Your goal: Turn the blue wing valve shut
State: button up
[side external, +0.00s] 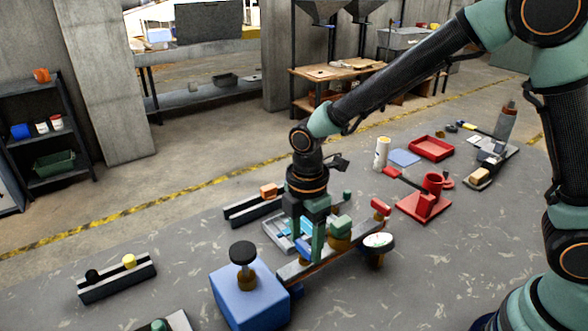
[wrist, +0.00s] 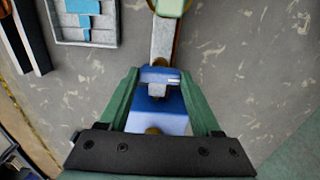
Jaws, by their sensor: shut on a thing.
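The blue wing valve (wrist: 160,74) shows between my gripper's fingers in the wrist view, at the near end of a grey bar (wrist: 162,38). My gripper (wrist: 160,80) has one green finger on each side of the valve and is shut on it. In the side external view my gripper (side external: 309,252) points straight down over the bar (side external: 292,273). The fingers largely hide the valve there, so its turn angle cannot be told from that side.
A large blue block (side external: 248,298) with a black knob (side external: 243,252) stands just left of my gripper. A grey tray (side external: 273,233) with light blue pieces lies behind.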

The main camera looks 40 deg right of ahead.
aim_at(305, 245)
jog(key=o, duration=1.4)
jog(key=shift+c, duration=0.2)
notch_tip(305, 245, up, 12)
jog(key=shift+r, duration=0.1)
jog(key=s+d+r+m+t, duration=0.2)
jog(key=s+d+m, duration=0.2)
jog(key=d+m, duration=0.4)
jog(key=s+d+r+m+t, duration=0.2)
jog(key=s+d+m+t, duration=0.1)
jog(key=d+m, duration=0.5)
jog(key=shift+s+m+t, duration=0.3)
jog(key=shift+s+m, duration=0.2)
jog(key=shift+m, duration=0.6)
